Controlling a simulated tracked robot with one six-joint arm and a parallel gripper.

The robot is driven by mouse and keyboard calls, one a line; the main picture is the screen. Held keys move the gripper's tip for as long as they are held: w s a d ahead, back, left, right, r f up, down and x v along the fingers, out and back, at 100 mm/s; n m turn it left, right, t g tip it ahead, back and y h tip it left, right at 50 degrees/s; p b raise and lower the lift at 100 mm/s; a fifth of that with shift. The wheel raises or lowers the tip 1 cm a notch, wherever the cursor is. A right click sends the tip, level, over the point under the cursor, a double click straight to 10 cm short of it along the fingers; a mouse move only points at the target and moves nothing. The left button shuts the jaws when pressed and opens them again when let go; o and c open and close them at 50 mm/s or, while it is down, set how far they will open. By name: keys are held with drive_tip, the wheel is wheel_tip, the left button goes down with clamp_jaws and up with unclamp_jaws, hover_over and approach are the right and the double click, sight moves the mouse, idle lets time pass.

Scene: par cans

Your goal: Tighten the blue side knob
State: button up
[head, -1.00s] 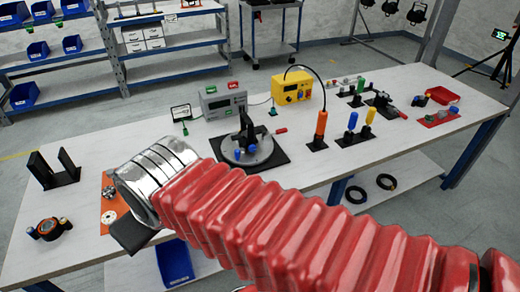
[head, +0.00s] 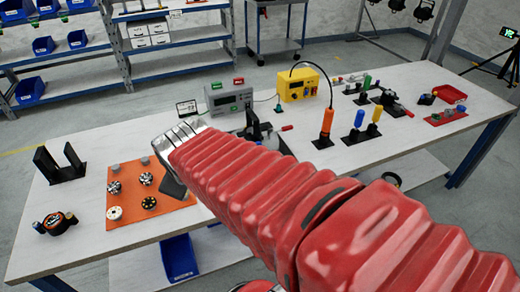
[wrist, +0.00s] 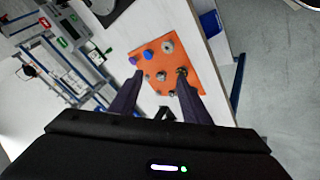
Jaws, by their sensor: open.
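My gripper (head: 172,180) is open and empty. In the wrist view my gripper (wrist: 159,76) has its two dark fingers apart over the orange mat (wrist: 206,86). A blue knob (wrist: 148,55) and a purple-blue one beside it (wrist: 133,60) show near the mat's far edge, beyond the fingertips; I cannot tell which is the side knob. In the head view my arm hides the mat's right edge. A black clamp fixture on a round grey plate (head: 256,127) stands farther right, with its lower part hidden behind my arm.
The orange mat (head: 128,222) carries several small grey, black and white parts. A black bracket (head: 60,172) and a round item with coloured knobs (head: 56,223) stand left. A grey meter (head: 229,97), yellow box (head: 300,85) and orange-handled tool (head: 326,125) stand beyond the fixture.

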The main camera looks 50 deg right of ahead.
drive_tip(key=w+d+f+n+h, duration=0.25)
drive_tip(key=d+n, duration=0.35)
drive_tip(key=d, duration=0.7)
drive_tip(key=n+t, duration=0.3)
drive_tip(key=n, duration=0.9)
approach(258, 145)
drive_tip(key=a+r, duration=0.4)
drive_tip(key=s+d+f+n+t, duration=0.2)
drive_tip(key=s+f+n, duration=0.2)
drive_tip(key=s+n, duration=0.2)
drive_tip(key=shift+f, duration=0.25)
drive_tip(key=shift+w, duration=0.1)
drive_tip(key=x, duration=1.3)
drive_tip(key=shift+w+d, duration=0.25)
drive_tip(key=shift+w, duration=0.1)
drive_tip(key=c, duration=1.1)
